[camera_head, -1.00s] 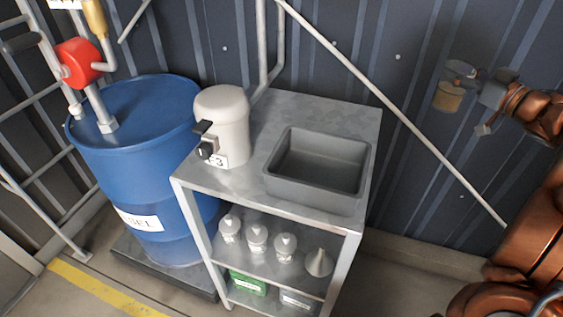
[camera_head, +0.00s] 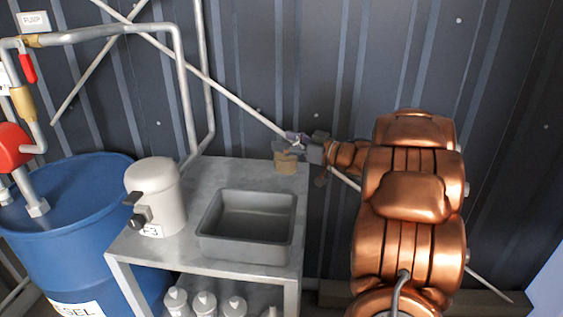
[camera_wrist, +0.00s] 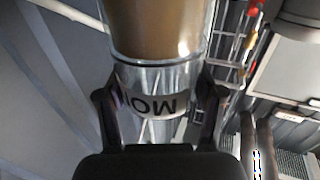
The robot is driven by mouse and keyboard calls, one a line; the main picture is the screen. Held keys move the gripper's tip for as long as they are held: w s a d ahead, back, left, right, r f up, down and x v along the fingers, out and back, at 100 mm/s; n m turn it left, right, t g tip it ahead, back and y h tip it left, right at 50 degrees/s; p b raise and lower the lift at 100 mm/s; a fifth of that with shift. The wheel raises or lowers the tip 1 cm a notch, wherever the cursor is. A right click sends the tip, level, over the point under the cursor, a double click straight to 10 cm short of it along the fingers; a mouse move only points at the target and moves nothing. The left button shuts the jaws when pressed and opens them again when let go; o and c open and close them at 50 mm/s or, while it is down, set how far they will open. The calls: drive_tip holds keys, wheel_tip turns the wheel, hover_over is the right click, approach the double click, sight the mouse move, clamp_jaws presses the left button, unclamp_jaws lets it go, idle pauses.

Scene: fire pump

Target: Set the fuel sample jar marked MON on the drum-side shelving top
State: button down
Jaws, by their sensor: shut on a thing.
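The fuel sample jar (camera_head: 286,163) holds amber-brown liquid. In the wrist view the jar (camera_wrist: 158,30) fills the top middle, and its MON label reads upside down. My gripper (camera_head: 298,141) is shut on the jar, with one finger on each side of the labelled band; it also shows in the wrist view (camera_wrist: 158,105). In the head view the jar is at the back right corner of the grey metal shelving top (camera_head: 232,172), beside the drum. I cannot tell whether the jar's base touches the top.
A grey open tray (camera_head: 247,246) takes up the front right of the top. A pale dispenser with a dark tap (camera_head: 157,190) stands at the left. The strip behind the tray is bare. A blue drum (camera_head: 75,230) stands left; a diagonal pipe (camera_head: 235,98) crosses the wall behind.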

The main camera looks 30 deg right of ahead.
sight(297, 158)
drive_tip(key=shift+f, duration=2.1)
drive_tip(key=shift+c, duration=0.8)
unclamp_jaws()
drive_tip(key=shift+f, duration=0.15)
drive_tip(key=shift+s+d, duration=0.25)
drive_tip(key=shift+s, duration=0.2)
drive_tip(key=v, duration=1.1)
drive_tip(key=shift+b, duration=0.4)
